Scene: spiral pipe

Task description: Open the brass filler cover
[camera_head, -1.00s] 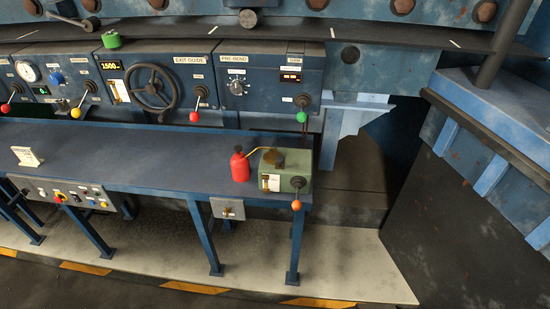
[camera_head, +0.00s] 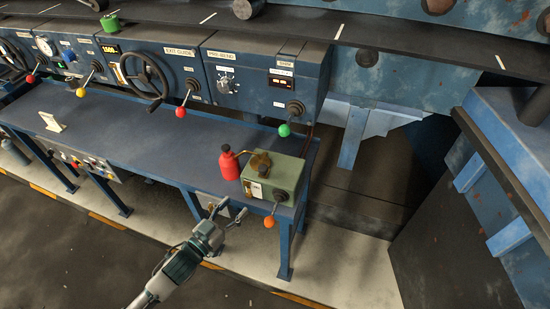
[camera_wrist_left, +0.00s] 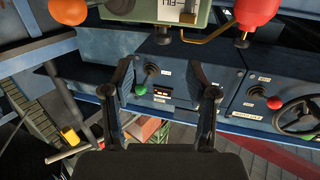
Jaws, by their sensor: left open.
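The brass filler cover (camera_head: 259,163) is a round brownish disc on top of the green box (camera_head: 287,178), at the right end of the blue bench. It looks closed. The green box hangs into the top of the left wrist view (camera_wrist_left: 143,17), where the cover cannot be made out. My left gripper (camera_head: 229,212) is open and empty, in front of the bench, below and left of the green box. Its two dark fingers stand apart in the left wrist view (camera_wrist_left: 168,80). My right gripper is not in view.
A red oil can (camera_head: 229,163) stands left of the box, its thin spout close to the cover. An orange-knobbed lever (camera_head: 270,221) sticks out from the box front. A green-knobbed lever (camera_head: 284,130) is behind. The bench top (camera_head: 150,135) is mostly clear to the left.

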